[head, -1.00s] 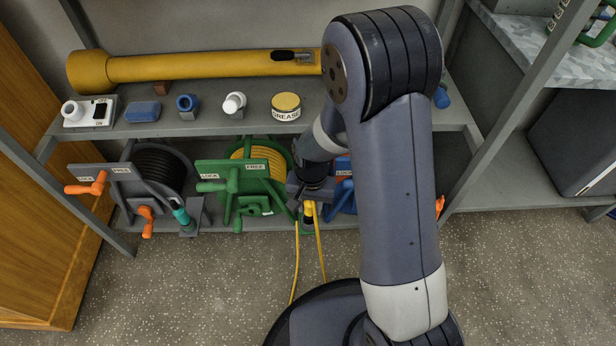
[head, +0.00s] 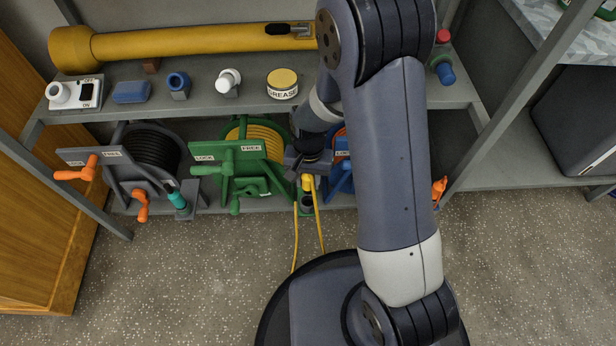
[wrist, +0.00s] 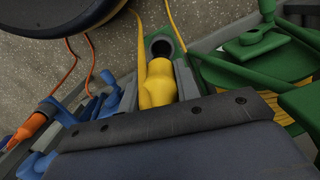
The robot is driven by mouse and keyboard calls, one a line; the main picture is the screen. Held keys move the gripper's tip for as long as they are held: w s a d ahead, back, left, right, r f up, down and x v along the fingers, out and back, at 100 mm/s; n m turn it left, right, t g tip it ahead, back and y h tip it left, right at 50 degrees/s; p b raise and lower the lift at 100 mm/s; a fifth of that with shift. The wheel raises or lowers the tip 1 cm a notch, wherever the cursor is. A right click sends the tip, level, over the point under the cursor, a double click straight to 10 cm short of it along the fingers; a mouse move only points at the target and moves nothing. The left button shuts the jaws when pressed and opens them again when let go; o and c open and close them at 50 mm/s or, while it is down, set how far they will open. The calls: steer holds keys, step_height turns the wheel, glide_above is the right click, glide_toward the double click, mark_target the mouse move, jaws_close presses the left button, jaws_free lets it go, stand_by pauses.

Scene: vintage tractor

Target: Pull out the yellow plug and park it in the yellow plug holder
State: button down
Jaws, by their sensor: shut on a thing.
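My gripper (head: 308,168) is shut on the yellow plug (head: 307,182), between the green reel and the blue reel. In the wrist view the yellow plug (wrist: 158,85) sticks out past the gripper's dark edge, with its yellow cable beside it. In the wrist view this opening (wrist: 162,47) lies just beyond the plug and looks empty. The plug seems apart from it.
The green reel (head: 240,165) with yellow cable stands close on the left, the blue reel (head: 342,172) close on the right, partly behind my arm. A black-cable reel (head: 150,155) stands further left. The shelf (head: 205,105) above holds several items.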

mark_target(308, 188)
steer(key=shift+f+b, duration=1.2)
steer(key=shift+f, duration=0.85)
steer(key=shift+f+b, duration=1.35)
steer(key=shift+f, duration=0.7)
steer(key=c, duration=1)
jaws_free()
steer(key=shift+o, duration=0.2)
steer(key=shift+r, duration=0.1)
steer(key=r+p, duration=0.1)
steer(key=r, duration=0.2)
steer(key=r+p, duration=0.2)
steer(key=r, duration=0.2)
steer(key=w+r+p, duration=0.1)
steer(key=r, duration=0.2)
steer(key=shift+d+r+p, duration=0.1)
steer(key=shift+r+p, duration=0.25)
steer(key=shift+s+f, duration=0.1)
steer(key=shift+f, duration=0.05)
